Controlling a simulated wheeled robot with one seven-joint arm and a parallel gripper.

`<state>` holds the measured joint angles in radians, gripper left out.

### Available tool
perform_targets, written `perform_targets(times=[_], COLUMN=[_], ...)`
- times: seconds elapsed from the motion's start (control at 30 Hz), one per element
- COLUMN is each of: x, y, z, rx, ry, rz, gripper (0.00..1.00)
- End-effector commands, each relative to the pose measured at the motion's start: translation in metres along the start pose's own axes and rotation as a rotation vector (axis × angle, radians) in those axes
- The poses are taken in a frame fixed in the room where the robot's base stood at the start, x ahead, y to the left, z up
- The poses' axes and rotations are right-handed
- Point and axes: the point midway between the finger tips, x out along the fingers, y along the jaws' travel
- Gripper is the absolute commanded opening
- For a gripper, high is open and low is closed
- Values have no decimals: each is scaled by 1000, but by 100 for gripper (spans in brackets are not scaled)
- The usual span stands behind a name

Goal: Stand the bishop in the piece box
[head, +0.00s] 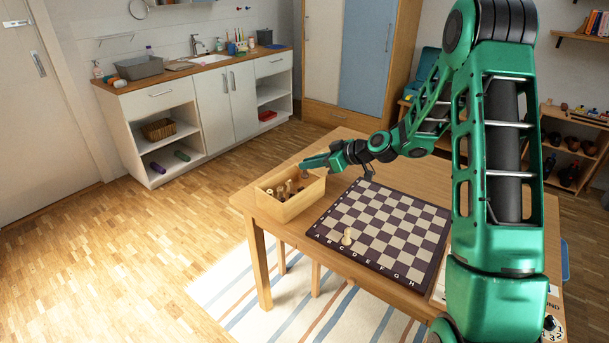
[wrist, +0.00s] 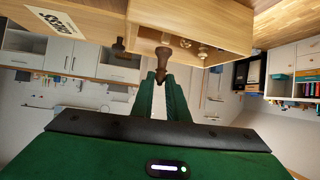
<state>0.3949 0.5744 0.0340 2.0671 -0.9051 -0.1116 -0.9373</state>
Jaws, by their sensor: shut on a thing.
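My gripper (head: 306,166) is over the far rim of the wooden piece box (head: 300,208). In the wrist view, my gripper (wrist: 164,74) is shut on a dark brown piece, which I take to be the bishop (wrist: 163,60). The box (wrist: 190,18) shows just beyond the bishop. Several light and dark pieces (head: 279,191) stand inside the box, toward its left part. The bishop's lower end is near the box wall; I cannot tell whether they touch. The bishop is small and partly hidden by my gripper in the head view.
The right part of the box floor looks clear. The box sits at the table's left edge.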

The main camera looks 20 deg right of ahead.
Motion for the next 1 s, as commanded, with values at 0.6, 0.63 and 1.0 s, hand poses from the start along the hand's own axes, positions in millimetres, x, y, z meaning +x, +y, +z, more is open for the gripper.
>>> perform_targets(times=[0.6, 0.63, 1.0], x=[18, 18, 7], y=[-2, -2, -2], z=[31, 31, 31], rx=[-1, -1, -1], ry=[-1, -1, -2], rz=[-1, -1, 0], gripper=[33, 33, 33])
